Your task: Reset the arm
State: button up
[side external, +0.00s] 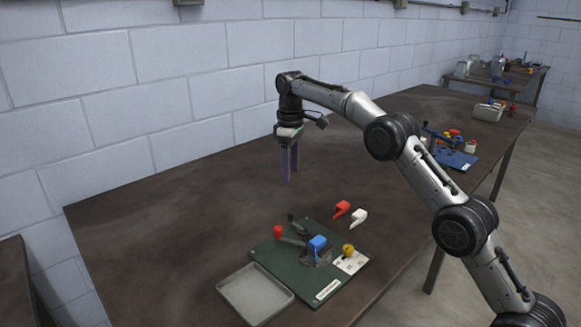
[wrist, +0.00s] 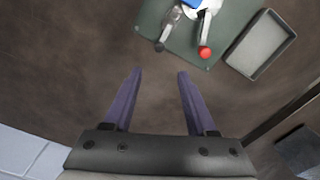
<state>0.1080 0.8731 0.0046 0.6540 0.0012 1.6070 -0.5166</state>
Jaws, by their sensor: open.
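My gripper (side external: 289,178) hangs from the raised arm, pointing down above the brown table. In the wrist view my gripper (wrist: 158,75) has its two purple fingers spread apart with nothing between them. A green board (side external: 262,253) with a forming fixture lies on the table, below and in front of the gripper. The fixture has a red knob (side external: 278,231), a blue block (side external: 318,243) and a yellow knob (side external: 348,250). In the wrist view the board (wrist: 153,22) is at the top, beyond the fingertips, with the red knob (wrist: 205,53) near its edge.
A grey tray (side external: 255,294) sits beside the board; it also shows in the wrist view (wrist: 240,62). A red piece (side external: 342,208) and a white piece (side external: 359,217) lie behind the board. The table left of the gripper is clear. A blue board (side external: 458,160) lies farther back.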

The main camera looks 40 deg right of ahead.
jog(key=shift+r, duration=0.1)
jog(key=s+a+r+t, duration=0.1)
jog(key=s+r, duration=0.2)
jog(key=r, duration=0.4)
jog(key=s+a+r+t, duration=0.1)
jog(key=s+r, duration=0.2)
jog(key=r, duration=0.4)
jog(key=s+a+r+t, duration=0.1)
jog(key=s+r, duration=0.3)
jog(key=s, duration=0.3)
jog(key=s+a+r+t, duration=0.1)
jog(key=s+a+r, duration=0.15)
jog(key=s, duration=0.45)
jog(key=s+f+m+t, duration=0.1)
jog(key=s+f, duration=0.1)
jog(key=s, duration=0.6)
jog(key=s+f+m, duration=0.1)
jog(key=s+f, duration=0.2)
jog(key=s, duration=0.5)
jog(key=s+f+m, duration=0.2)
jog(key=s+f, duration=0.4)
jog(key=f, duration=0.6)
jog(key=shift+s+a+m+t, duration=0.2)
jog(key=shift+a+m+t, duration=0.1)
jog(key=shift+a, duration=0.15)
